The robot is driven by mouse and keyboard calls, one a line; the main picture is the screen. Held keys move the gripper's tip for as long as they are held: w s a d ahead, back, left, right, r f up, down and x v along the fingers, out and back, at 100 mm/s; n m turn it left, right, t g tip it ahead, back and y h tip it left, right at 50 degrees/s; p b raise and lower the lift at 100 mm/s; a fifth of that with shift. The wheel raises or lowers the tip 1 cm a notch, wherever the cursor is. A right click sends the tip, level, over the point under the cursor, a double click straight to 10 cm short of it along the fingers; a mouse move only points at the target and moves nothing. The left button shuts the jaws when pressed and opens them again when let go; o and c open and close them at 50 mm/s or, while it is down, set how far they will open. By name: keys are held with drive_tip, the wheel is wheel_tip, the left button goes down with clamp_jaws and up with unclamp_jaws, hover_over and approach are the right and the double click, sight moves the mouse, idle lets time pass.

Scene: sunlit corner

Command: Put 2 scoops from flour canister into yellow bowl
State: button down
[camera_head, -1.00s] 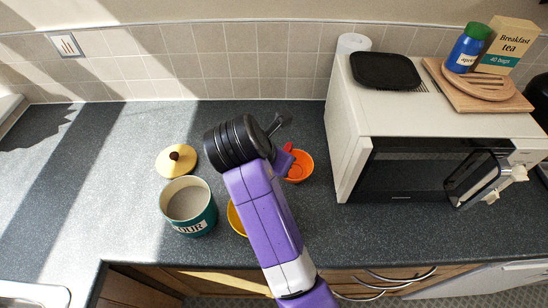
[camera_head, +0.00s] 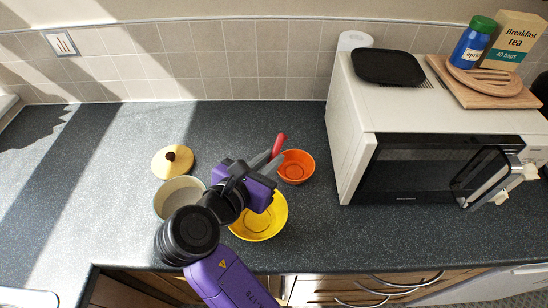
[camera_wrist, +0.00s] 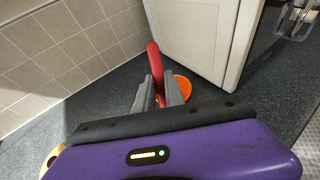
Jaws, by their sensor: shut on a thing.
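My gripper (camera_head: 270,166) is shut on a red scoop (camera_head: 280,145), whose narrow red part also shows between the fingers in the wrist view (camera_wrist: 155,62). The rest of the scoop is hidden, so I cannot tell whether it holds flour. The yellow bowl (camera_head: 262,228) stands on the counter below my gripper, partly covered by it. The flour canister (camera_head: 160,199) stands open left of the bowl, pale inside. My arm hides its front and label.
An orange bowl (camera_head: 297,167) stands just right of my gripper. The yellow lid (camera_head: 166,163) with a dark knob lies behind the canister. A microwave (camera_head: 362,146) bounds the right side. The counter (camera_head: 90,190) is clear at the left.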

drive_tip(key=s+a+t+h+b, duration=0.1)
drive_tip(key=t, duration=0.1)
drive_tip(key=s+a+r+t+h+b, duration=0.1)
drive_tip(key=s+t+b, duration=0.1)
drive_tip(key=shift+h, duration=0.3)
drive_tip(key=shift+s+a+r+t, duration=0.15)
drive_tip(key=shift+s+r+t, duration=0.15)
drive_tip(key=shift+t, duration=0.1)
idle(0.6)
